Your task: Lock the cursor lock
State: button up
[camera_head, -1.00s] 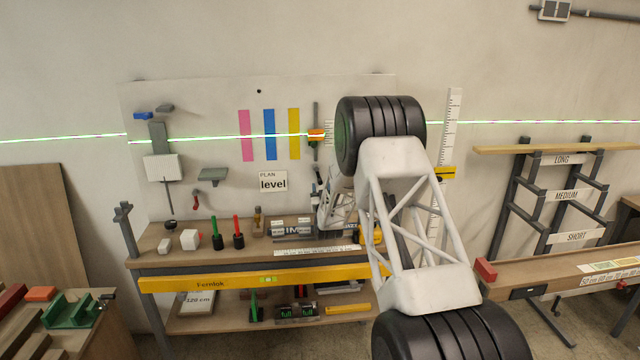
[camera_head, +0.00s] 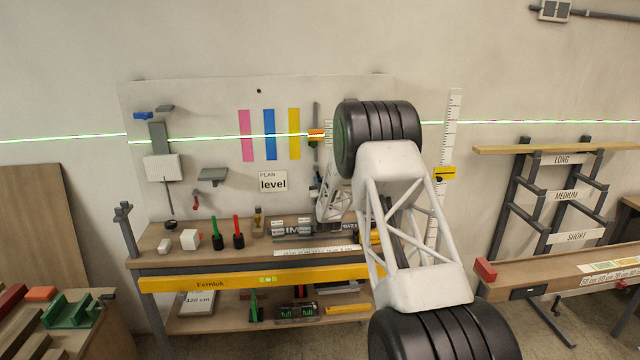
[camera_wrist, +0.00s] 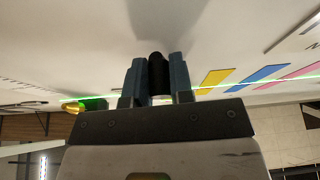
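I cannot tell for sure which part is the cursor lock. A yellow cursor (camera_head: 444,174) with a small dark part sits on the tall white ruler (camera_head: 452,115) on the wall. An orange slider (camera_head: 316,135) sits on a dark upright bar (camera_head: 316,112) left of my arm. In the wrist view, my gripper (camera_wrist: 158,62) points at the pale wall, with a dark rounded piece (camera_wrist: 158,76) between its two fingers. The piece fills most of the gap; whether the fingers press on it is unclear.
A green part with a gold end (camera_wrist: 84,105) lies left of the fingers in the wrist view. The workbench (camera_head: 150,243) below the board carries blocks, markers and gauges. A rack (camera_head: 520,180) and a second bench (camera_head: 560,272) stand at right.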

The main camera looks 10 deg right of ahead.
aim_at(317, 172)
grip_shut()
jog(key=shift+a+m+h, duration=0.35)
jog(key=shift+m+h, duration=0.25)
jog(key=shift+m, duration=0.55)
jog(key=shift+a+m+h, duration=0.3)
jog(key=shift+m+h, duration=0.3)
jog(key=shift+m, duration=0.55)
jog(key=o, duration=0.6)
grip_release()
jog(key=shift+c, duration=0.2)
jog(key=shift+r, duration=0.1)
jog(key=r, duration=0.1)
jog(key=s+r, duration=0.1)
jog(key=r, duration=0.1)
jog(key=shift+s+r, duration=0.1)
jog(key=shift+r, duration=0.05)
jog(key=s+r, duration=0.1)
jog(key=s, duration=1.3)
jog(key=shift+s+d+r, duration=0.2)
jog(key=shift+s+d, duration=0.1)
jog(key=shift+s, duration=0.1)
